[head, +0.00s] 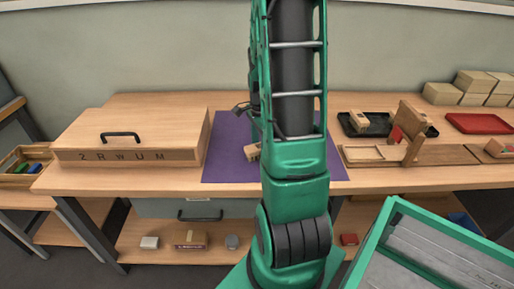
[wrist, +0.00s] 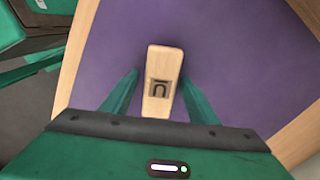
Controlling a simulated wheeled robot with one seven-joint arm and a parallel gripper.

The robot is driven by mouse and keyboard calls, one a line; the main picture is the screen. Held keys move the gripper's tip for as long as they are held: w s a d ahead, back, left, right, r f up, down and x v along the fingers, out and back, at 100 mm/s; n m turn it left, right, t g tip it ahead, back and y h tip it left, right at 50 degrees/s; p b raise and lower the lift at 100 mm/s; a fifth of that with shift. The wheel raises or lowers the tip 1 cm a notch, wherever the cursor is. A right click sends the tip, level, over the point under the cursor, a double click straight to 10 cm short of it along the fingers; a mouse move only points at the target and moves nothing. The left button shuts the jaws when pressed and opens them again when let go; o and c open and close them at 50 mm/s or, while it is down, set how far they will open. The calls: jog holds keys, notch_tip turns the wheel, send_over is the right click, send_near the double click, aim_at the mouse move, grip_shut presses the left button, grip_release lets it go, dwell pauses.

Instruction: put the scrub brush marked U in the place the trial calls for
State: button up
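The scrub brush marked U (wrist: 161,65) is a pale wooden block lying on the purple mat, with a dark letter on its upper face that looks inverted in the wrist view. A wooden block, apparently the same brush (head: 252,152), shows beside my arm in the head view. My gripper (wrist: 160,78) is open, with one green finger on each side of the block and gaps between. In the head view my arm hides most of the gripper. The brush's underside and any bristles are hidden.
A wooden box (head: 130,128) with a black handle, marked 2 R W U M, stands left of the purple mat (head: 226,160). Right of it are a black tray (head: 352,126), a wooden stand (head: 411,130) and a red tray (head: 480,123). Cardboard-coloured boxes (head: 442,94) stand at the back right.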

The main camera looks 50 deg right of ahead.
notch_tip(320, 180, up, 11)
jog(key=s+a+r+n, duration=0.2)
jog(key=s+a+n, duration=0.5)
jog(key=a+n, duration=0.1)
jog(key=s+a+r+n, duration=0.2)
jog(key=s+a+n, duration=0.5)
jog(key=a+n, duration=0.2)
jog(key=shift+w+f, duration=0.4)
jog(key=shift+w, duration=0.4)
jog(key=shift+c, duration=0.2)
jog(key=shift+s+r, duration=0.1)
jog(key=shift+s, duration=0.05)
jog(key=c, duration=0.5)
jog(key=shift+d, duration=0.15)
jog(key=shift+c, duration=0.2)
